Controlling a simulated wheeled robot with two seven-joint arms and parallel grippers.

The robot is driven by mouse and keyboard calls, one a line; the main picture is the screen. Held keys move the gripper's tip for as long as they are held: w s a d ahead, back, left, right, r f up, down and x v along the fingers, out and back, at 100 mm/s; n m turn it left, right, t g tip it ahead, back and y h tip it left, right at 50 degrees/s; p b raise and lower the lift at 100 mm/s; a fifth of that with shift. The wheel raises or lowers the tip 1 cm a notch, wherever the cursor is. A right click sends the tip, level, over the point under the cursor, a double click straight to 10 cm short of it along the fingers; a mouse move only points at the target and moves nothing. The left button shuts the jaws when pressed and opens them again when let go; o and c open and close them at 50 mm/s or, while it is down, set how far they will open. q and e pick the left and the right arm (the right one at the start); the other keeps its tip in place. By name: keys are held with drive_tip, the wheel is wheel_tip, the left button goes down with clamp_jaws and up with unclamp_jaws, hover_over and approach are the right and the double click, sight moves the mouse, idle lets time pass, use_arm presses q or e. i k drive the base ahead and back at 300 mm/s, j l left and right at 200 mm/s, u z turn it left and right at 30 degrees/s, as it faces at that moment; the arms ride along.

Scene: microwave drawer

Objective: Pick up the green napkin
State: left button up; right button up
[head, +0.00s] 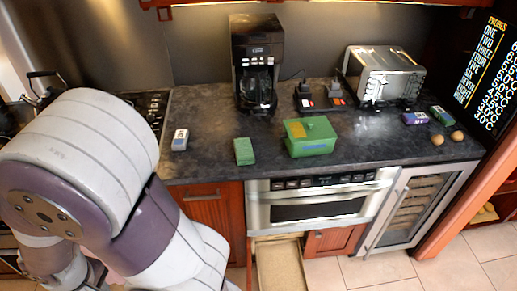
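A small green folded block (244,151), which looks like the green napkin, lies on the dark countertop near its front edge. It is left of a larger green lidded box (310,137) and apart from it. A smaller green item (441,115) lies at the far right of the counter; I cannot tell what it is. My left arm fills the lower left of the head view, and its gripper does not show. My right gripper is not in view either.
A black coffee maker (257,65), a black device (320,97) and a silver toaster oven (383,74) stand behind. A white package (180,140) lies left. A drawer (281,266) is open below the microwave (318,206). Two brown round items (447,138) sit right.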

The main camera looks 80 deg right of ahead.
sight(244, 154)
drive_tip(key=i+l+z, duration=0.15)
drive_tip(key=z, duration=0.3)
drive_tip(key=i+l+z, duration=0.1)
drive_tip(key=i+z, duration=0.15)
drive_tip(key=z, duration=0.2)
drive_tip(key=i+z, duration=0.25)
drive_tip(key=z, duration=0.2)
drive_tip(key=i+j+z, duration=0.1)
drive_tip(key=z, duration=0.35)
drive_tip(key=i+j+z, duration=0.2)
drive_tip(key=z, duration=0.3)
drive_tip(key=i+z, duration=0.1)
drive_tip(key=z, duration=0.35)
drive_tip(key=i+j+z, duration=0.1)
drive_tip(key=z, duration=0.4)
drive_tip(key=i+j+z, duration=0.1)
drive_tip(key=z, duration=0.35)
drive_tip(key=i+j+z, duration=0.1)
drive_tip(key=z, duration=0.35)
